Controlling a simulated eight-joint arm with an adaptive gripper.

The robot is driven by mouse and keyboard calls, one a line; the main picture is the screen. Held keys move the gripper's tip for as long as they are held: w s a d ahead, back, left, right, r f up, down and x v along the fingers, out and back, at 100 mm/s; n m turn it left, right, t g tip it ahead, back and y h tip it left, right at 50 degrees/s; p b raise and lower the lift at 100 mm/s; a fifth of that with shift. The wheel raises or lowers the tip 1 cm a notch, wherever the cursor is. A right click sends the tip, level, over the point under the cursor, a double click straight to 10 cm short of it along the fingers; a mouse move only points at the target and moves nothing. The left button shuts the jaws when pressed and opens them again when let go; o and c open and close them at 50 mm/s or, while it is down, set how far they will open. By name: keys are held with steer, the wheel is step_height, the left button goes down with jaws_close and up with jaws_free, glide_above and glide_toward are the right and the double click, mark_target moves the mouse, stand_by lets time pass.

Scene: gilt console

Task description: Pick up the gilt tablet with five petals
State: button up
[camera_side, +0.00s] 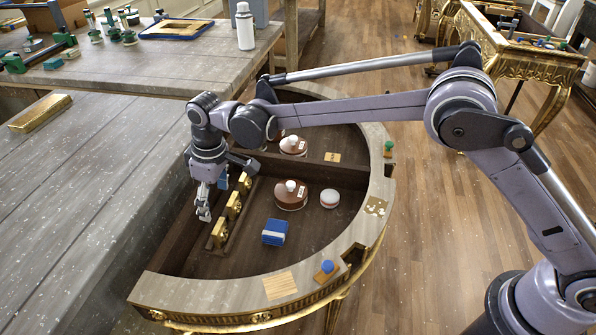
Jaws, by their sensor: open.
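Several small gilt tablets stand in a row on a dark wooden strip inside the half-round console (159,288). The near tablet (219,232), the middle tablet (233,206) and the far tablet (244,183) show raised relief. The petals are too small to count, so I cannot tell which tablet has five. My gripper (204,212) points down just left of the middle and near tablets. It is open and empty, with its fingertips close together in this view. My wrist partly covers the area by the far end of the row.
The console's compartment also holds a blue box (274,232), a brown round box (290,195) and a white-and-red round box (329,198). A wooden divider (318,172) lies behind them. A gold bar (40,113) lies on the grey bench. The compartment floor in front is clear.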

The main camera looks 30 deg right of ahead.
mark_target(220, 226)
steer(key=f, duration=0.5)
steer(key=shift+w+a+f, duration=0.2)
steer(key=shift+a+f, duration=0.05)
steer(key=shift+f, duration=0.05)
steer(key=f, duration=0.4)
steer(key=shift+s, duration=0.2)
steer(key=shift+f, duration=0.65)
steer(key=c, duration=1.2)
